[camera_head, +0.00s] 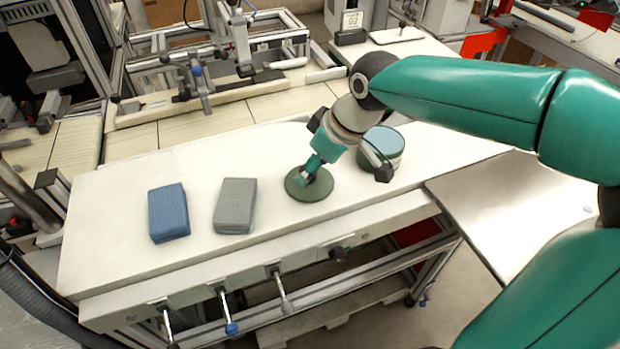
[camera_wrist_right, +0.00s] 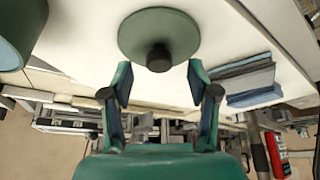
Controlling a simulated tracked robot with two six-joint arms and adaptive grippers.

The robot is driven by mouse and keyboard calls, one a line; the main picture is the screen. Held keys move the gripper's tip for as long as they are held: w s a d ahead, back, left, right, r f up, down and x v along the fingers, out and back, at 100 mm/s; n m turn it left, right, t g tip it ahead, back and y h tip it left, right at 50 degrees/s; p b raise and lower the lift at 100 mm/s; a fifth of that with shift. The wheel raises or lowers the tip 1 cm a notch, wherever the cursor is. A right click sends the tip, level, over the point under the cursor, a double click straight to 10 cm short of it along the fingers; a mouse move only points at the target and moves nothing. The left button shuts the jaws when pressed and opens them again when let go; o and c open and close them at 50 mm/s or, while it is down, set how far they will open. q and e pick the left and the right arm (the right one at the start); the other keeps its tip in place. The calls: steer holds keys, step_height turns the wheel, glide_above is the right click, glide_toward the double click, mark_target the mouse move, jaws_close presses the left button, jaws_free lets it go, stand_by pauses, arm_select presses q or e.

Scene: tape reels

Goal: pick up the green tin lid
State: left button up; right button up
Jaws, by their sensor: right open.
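The green tin lid (camera_head: 302,190) lies flat on the white bench top, right of the grey block. In the right wrist view the green tin lid (camera_wrist_right: 150,22) is a round disc with a dark knob (camera_wrist_right: 159,57) at its middle. My right gripper (camera_head: 311,176) is over the lid, pointing down, and hides part of it in the head view. In the wrist view my right gripper (camera_wrist_right: 158,78) is open, its fingers apart with nothing between them. The knob is just beyond the fingertips, in line with the gap. My left gripper does not show.
A round green tin with a pale blue top (camera_head: 384,141) stands close behind my right gripper. A grey block (camera_head: 235,206) and a blue block (camera_head: 168,212) lie to the left on the white bench (camera_head: 110,238). A metal plate (camera_head: 490,200) adjoins at right.

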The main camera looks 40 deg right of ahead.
steer(key=shift+x, duration=1.5)
steer(key=shift+c, duration=0.5)
jaws_close()
